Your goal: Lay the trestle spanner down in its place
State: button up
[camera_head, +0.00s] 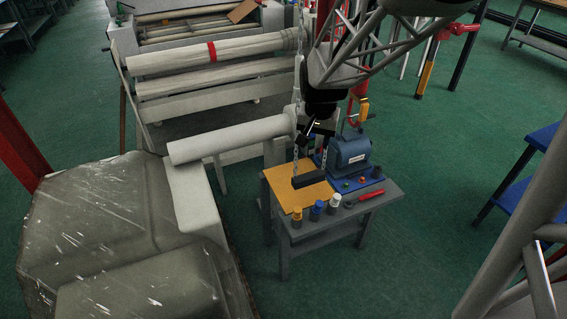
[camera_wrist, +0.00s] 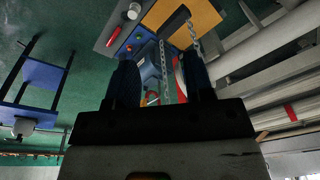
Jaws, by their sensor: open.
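My gripper (camera_head: 313,128) is above the small grey work table (camera_head: 378,207). In the wrist view my gripper (camera_wrist: 161,78) has its two dark fingers apart, with nothing clearly held between them. A dark bar (camera_head: 308,178) hangs level on two chains, over or on a yellow board (camera_head: 288,202); the bar (camera_wrist: 174,22) also shows past the fingers in the wrist view. A red object (camera_head: 371,195) lies at the table's right front edge. I cannot tell which of these, if any, is the trestle spanner, and no place for it is clearly recognisable.
A blue motor-like machine (camera_head: 352,153) on a blue base fills the table's back right. Several small capped pots (camera_head: 316,211) line the front edge. A pale roller (camera_head: 228,139) and a large grey covered block (camera_head: 95,225) are left.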

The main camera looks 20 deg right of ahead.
jog(key=s+a+r+n, duration=0.3)
jog(key=s+a, duration=0.4)
jog(key=s, duration=0.3)
jog(key=s+a+r+n+t, duration=0.1)
jog(key=s+a+r+n, duration=0.3)
jog(key=s+a+r, duration=0.2)
jog(key=shift+s+a+r+n, duration=0.15)
jog(key=shift+s+a+n, duration=0.15)
jog(key=shift+s+a, duration=1.2)
jog(key=shift+s+d, duration=0.35)
jog(key=shift+d, duration=0.05)
